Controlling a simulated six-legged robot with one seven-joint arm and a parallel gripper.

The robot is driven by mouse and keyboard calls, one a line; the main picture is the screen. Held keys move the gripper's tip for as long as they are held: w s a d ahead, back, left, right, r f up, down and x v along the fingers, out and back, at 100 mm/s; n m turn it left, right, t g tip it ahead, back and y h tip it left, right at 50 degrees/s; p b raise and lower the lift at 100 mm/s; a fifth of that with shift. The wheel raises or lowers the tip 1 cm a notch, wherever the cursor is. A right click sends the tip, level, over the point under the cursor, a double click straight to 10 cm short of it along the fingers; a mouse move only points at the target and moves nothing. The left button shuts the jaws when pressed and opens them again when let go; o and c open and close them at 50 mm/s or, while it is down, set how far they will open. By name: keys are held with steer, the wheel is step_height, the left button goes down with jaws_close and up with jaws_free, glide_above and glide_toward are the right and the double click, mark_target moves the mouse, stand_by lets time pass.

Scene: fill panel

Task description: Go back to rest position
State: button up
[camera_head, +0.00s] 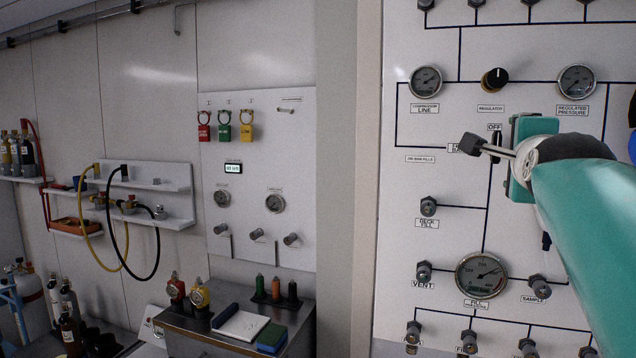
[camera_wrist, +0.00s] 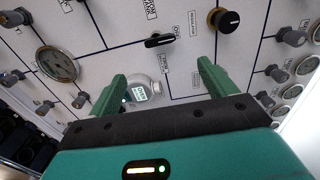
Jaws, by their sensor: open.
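My gripper (camera_wrist: 163,84) is open in the wrist view, its two green fingers spread apart with nothing held between them. It faces the white fill panel (camera_head: 440,260). A small round device with a lit display (camera_wrist: 141,90) shows between the fingers, close to the left one. A black selector handle (camera_wrist: 158,40) by an OFF label lies just beyond the fingertips; it also shows in the head view (camera_head: 497,146). My teal arm comes in from the right in the head view and covers part of the panel. The fingertips are hard to make out there.
The panel carries a black regulator knob (camera_head: 495,77), gauges such as the fill pressure gauge (camera_head: 481,279), and several small valve knobs (camera_head: 428,206). To the left are a shelf with yellow and black hoses (camera_head: 150,220), a lock board (camera_head: 260,150) and a cluttered bench (camera_head: 210,345).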

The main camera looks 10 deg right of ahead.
steer(key=s+a+f+n+g+y, duration=0.1)
steer(key=a+f+n+g+y, duration=0.25)
steer(key=a+f+n, duration=0.7)
steer(key=s+a+f+n+g+y, duration=0.2)
steer(key=a+f+n+y, duration=0.35)
steer(key=a+f, duration=0.85)
steer(key=s+a+f+n+g, duration=0.1)
steer(key=s+f+n, duration=0.3)
steer(key=f, duration=0.4)
steer(key=s+a+f+n+g+y, duration=0.1)
steer(key=s+a+f+n+g, duration=0.1)
steer(key=f, duration=0.6)
steer(key=s+n+g, duration=0.1)
steer(key=s+n, duration=0.1)
steer(key=shift+s+a+n, duration=0.3)
steer(key=shift+n, duration=0.1)
steer(key=shift+d, duration=0.1)
